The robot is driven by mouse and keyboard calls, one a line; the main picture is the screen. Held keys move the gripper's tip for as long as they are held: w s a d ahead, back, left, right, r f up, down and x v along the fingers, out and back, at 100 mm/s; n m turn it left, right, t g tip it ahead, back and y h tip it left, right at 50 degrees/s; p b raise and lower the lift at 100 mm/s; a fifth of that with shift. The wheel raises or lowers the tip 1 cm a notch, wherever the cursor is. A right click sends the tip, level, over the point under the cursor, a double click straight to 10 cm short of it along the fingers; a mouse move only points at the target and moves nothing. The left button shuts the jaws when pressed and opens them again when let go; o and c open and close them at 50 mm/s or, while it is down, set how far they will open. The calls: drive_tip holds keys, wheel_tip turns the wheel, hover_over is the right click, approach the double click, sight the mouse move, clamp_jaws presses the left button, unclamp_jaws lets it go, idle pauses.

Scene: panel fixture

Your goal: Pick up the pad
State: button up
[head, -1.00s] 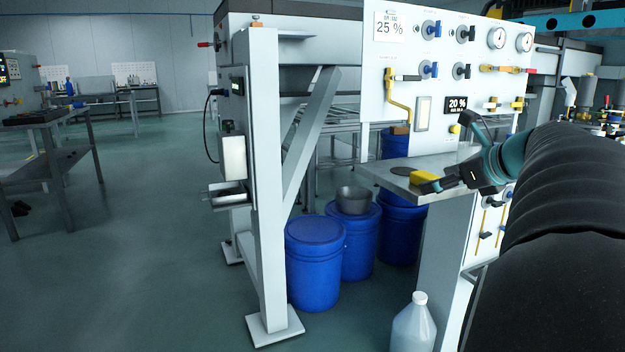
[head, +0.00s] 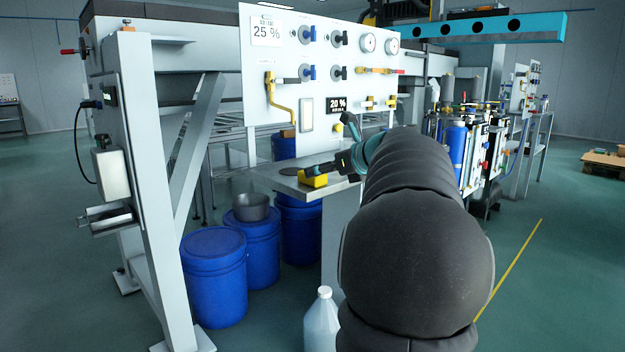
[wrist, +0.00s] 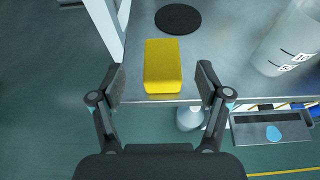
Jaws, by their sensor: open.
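The pad is a yellow block (wrist: 162,68) on the metal shelf (wrist: 215,60), close to its front edge in the wrist view. My gripper (wrist: 161,82) is open in the wrist view, with one finger on each side of the pad's near end and visible gaps to both. Nothing is held. In the head view the yellow pad (head: 313,180) shows at the shelf's left front, with my gripper (head: 325,172) right beside it. My arm hides part of the shelf's right side there.
A black disc (wrist: 178,19) lies on the shelf beyond the pad. A translucent graduated container (wrist: 287,45) stands to the right. The upright panel (head: 320,70) with valves and gauges rises behind the shelf. Blue drums (head: 214,275) and a white jug (head: 321,322) stand on the floor below.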

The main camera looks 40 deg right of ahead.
drive_tip(key=x, duration=0.5)
drive_tip(key=shift+d+f+b, duration=0.15)
drive_tip(key=shift+f+b, duration=0.05)
drive_tip(key=shift+b, duration=0.15)
drive_tip(key=c, duration=1)
